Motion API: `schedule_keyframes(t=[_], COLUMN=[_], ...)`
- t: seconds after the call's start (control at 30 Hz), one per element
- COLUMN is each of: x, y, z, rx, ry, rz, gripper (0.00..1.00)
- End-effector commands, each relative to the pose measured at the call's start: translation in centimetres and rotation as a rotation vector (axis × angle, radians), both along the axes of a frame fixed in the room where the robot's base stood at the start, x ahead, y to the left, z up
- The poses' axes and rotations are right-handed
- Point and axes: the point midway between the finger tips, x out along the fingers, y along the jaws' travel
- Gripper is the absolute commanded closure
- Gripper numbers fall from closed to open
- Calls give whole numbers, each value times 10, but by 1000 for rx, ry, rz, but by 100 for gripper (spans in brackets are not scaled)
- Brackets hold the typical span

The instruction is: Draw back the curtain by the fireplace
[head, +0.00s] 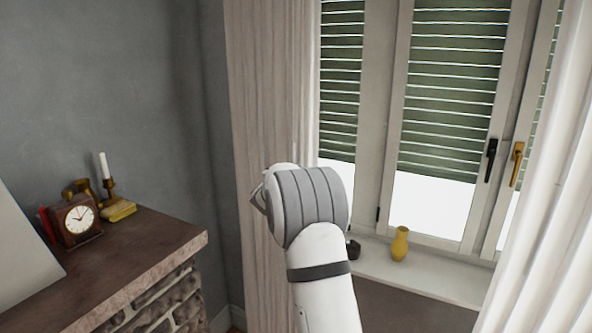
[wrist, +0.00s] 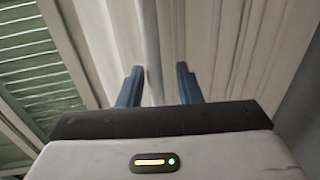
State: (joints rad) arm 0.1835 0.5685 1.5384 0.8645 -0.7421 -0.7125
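The pale curtain by the fireplace (head: 262,90) hangs in long folds between the grey wall and the window's left side. In the head view my arm's end is in front of its right part, and my wrist hides most of the gripper. In the wrist view my gripper (wrist: 160,67) has its two blue fingers apart, pointing at the curtain (wrist: 220,40). A pale upright fold or edge of the curtain (wrist: 149,40) shows between the fingers. I cannot tell whether they touch the cloth. The stone fireplace (head: 160,303) with its brown mantel is at the lower left.
A yellow vase (head: 400,244) and a small dark object (head: 353,249) stand on the windowsill (head: 440,281). Another curtain (head: 545,190) hangs at the right.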

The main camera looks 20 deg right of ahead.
Motion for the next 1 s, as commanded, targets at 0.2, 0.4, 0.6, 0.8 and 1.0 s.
schedule_keyframes(t=[0.2,0.4,0.6,0.8,1.0], x=[-28,-45,-48,-48,-49], y=[26,41,44,43,46], z=[-1,0,1,1,2], rx=[-1,-2,-3,-2,2], ry=[-3,-2,-2,-2,-1], rz=[2,0,-1,-1,10], gripper=[68,68,68,68,68])
